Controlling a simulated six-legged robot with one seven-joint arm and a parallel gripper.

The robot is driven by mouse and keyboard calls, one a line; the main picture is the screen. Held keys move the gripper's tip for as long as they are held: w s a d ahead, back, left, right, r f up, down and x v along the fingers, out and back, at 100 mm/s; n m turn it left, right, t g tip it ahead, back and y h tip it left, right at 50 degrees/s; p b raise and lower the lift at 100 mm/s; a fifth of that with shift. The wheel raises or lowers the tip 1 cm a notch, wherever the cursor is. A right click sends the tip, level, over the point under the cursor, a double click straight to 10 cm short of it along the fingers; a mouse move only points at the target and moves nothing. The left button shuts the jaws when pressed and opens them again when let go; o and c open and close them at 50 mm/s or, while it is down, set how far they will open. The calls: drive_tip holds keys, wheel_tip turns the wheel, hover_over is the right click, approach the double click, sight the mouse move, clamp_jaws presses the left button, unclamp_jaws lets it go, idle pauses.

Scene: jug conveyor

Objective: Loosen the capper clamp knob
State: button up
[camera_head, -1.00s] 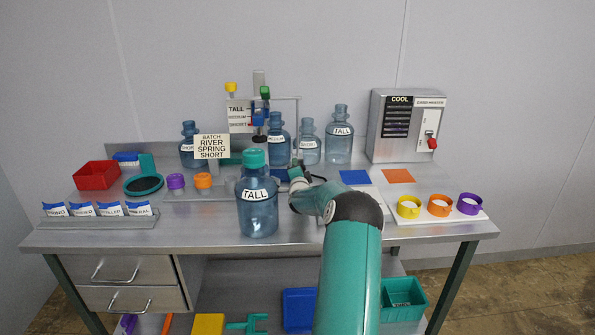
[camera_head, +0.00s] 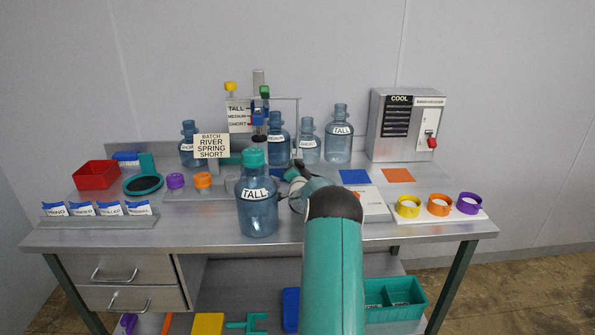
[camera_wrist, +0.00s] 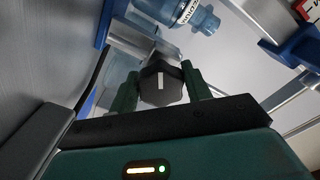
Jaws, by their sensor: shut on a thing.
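The clamp knob (camera_wrist: 163,84) is dark and faceted with a white line on its face, in the middle of the wrist view. My gripper (camera_wrist: 160,78) has its green fingers on either side of the knob and is shut on it. The white line stands nearly upright in that view. In the head view the capper (camera_head: 240,116) stands at the back centre, with a TALL, MEDIUM, SHORT scale. There the knob and my fingertips are hidden behind my arm and the bench items.
A tall jug (camera_head: 258,212) with a teal cap stands at the bench front, left of my arm. Several jugs, including a TALL one (camera_head: 339,145), stand behind. A batch sign (camera_head: 211,146) is left of the capper. Blue parts (camera_wrist: 295,48) lie close to my gripper.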

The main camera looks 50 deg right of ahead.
drive_tip(key=shift+r, duration=0.1)
drive_tip(key=o, duration=1)
